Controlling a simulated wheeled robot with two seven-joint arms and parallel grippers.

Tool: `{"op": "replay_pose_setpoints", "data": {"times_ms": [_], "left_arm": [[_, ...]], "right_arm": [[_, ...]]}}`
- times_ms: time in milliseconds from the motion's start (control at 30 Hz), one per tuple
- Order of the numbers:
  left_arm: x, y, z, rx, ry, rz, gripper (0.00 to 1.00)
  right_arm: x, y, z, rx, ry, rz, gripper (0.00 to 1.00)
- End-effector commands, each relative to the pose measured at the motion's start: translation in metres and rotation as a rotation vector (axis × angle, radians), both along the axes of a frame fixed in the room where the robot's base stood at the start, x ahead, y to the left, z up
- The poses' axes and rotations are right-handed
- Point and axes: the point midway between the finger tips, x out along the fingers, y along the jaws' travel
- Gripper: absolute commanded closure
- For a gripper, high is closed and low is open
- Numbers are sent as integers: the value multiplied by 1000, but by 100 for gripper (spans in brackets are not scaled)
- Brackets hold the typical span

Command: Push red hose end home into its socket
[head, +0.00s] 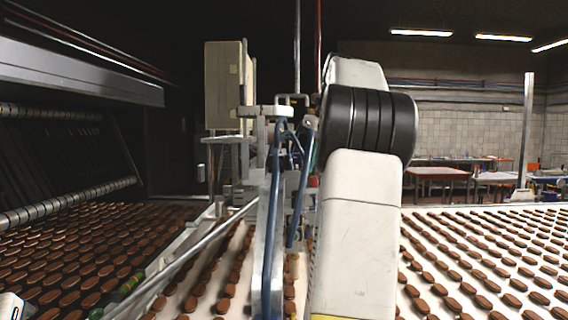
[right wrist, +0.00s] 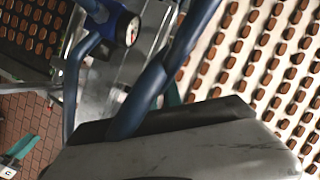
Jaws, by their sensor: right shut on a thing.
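My right arm rises through the middle of the head view and hides much of what lies behind it. My right gripper shows as a grey body with a dark upper edge (right wrist: 185,125) low in the right wrist view. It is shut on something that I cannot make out. A thin red line (head: 318,45), a hose or a pipe, runs upright above the arm in the head view. I cannot make out the red hose end or its socket. My left gripper cannot be made out.
Blue hoses or tubes (head: 270,235) stand close left of my arm; one (right wrist: 145,100) crosses before the right gripper. A round gauge (right wrist: 127,28) sits beyond. A pale cabinet (head: 224,85) stands behind. A white belt (head: 480,235) with rows of brown biscuits spreads right.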

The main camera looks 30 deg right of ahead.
Motion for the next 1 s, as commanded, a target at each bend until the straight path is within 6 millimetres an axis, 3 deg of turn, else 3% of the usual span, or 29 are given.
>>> {"op": "replay_pose_setpoints", "data": {"times_ms": [1000], "left_arm": [[0, 0, 0, 0, 0, 0, 64]], "right_arm": [[0, 0, -6, 0, 0, 0, 100]]}}
